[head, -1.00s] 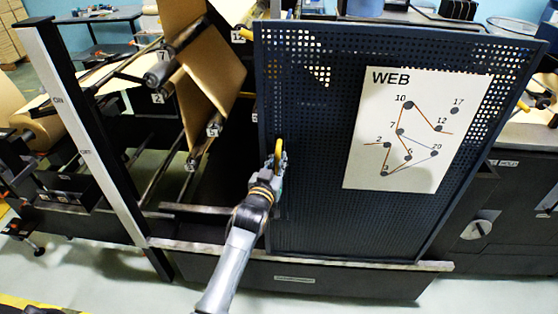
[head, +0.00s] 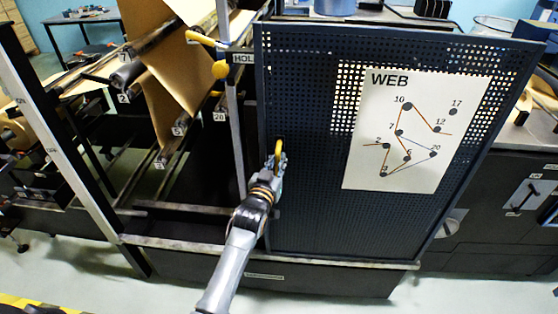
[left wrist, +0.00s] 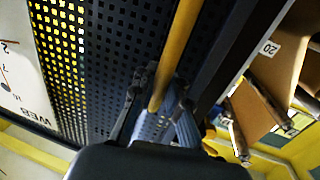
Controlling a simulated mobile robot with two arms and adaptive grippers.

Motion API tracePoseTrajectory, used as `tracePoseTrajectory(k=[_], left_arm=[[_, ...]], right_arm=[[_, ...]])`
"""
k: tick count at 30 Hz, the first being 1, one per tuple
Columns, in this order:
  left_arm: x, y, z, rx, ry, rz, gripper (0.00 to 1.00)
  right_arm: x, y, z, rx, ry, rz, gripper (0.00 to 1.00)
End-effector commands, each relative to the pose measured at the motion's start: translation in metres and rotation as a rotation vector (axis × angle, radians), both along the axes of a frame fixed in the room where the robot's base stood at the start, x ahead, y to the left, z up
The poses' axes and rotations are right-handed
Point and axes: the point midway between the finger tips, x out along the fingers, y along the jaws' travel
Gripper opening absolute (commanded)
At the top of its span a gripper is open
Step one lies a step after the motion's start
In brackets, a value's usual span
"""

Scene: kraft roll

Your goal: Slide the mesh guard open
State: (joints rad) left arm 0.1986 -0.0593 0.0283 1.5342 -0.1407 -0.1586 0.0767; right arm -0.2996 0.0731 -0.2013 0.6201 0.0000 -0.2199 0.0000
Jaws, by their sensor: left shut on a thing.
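The mesh guard (head: 310,210) is a dark blue perforated panel standing upright at the front of the machine, right of centre in the head view. A white WEB diagram (head: 405,165) is fixed on it. Its yellow handle (head: 278,147) is near its left edge. My left gripper (head: 274,166) is shut on this handle. The left wrist view shows the yellow handle (left wrist: 182,45) between the fingers (left wrist: 158,100), with the perforated panel (left wrist: 105,65) behind. My right gripper is not in view.
Left of the guard is an opening with rollers and brown kraft web (head: 165,75). A grey upright post (head: 236,130) with yellow parts stands by the guard's left edge. A pale post (head: 65,155) bounds the opening's left side. A lower rail (head: 190,247) runs along the front.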

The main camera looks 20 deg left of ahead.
Motion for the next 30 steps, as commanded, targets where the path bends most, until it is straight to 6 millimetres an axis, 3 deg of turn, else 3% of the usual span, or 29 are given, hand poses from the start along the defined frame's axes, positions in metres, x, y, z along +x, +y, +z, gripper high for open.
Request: tracePoseTrajectory(k=[3,4,7,8,20,30], left_arm=[[-0.002,-0.001,-0.009,-0.003,0.017,-0.001,0.0],[-0.002,-0.001,-0.009,-0.003,0.017,-0.001,0.14],[-0.002,-0.001,-0.008,-0.003,0.015,-0.001,0.34],[-0.002,-0.001,-0.007,-0.002,0.013,0.0,0.36],[-0.009,0.0,-0.004,-0.001,0.006,0.001,0.36],[-0.077,-0.003,-0.004,-0.001,0.008,0.0,0.36]], right_arm=[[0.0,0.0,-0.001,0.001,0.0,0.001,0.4],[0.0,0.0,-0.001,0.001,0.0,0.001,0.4],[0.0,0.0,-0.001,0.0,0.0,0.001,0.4],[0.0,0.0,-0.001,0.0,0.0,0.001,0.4],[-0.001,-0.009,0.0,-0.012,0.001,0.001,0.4],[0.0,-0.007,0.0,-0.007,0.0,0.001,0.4]])
